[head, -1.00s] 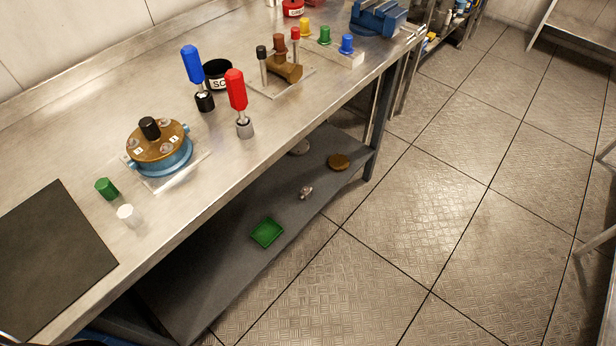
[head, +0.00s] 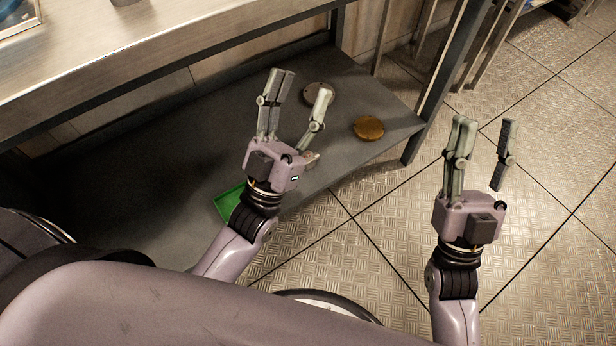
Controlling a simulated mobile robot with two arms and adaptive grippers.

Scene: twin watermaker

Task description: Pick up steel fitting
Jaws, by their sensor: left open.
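The steel fitting (head: 311,159) is a small metallic piece on the dark lower shelf. It is mostly hidden behind my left gripper, with only a bit showing at the right side of the palm. My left gripper (head: 299,84) is open and empty over the shelf, its fingers spread and pointing away from me. I cannot tell its height above the fitting. My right gripper (head: 485,127) is open and empty over the floor, to the right of the shelf.
On the lower shelf (head: 130,165) are a green tray (head: 228,203), partly behind my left wrist, a brass disc (head: 368,128) and a grey disc (head: 322,94). The steel worktop (head: 160,50) overhangs the shelf. A dark table leg (head: 445,85) stands between the grippers. The floor at right is clear.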

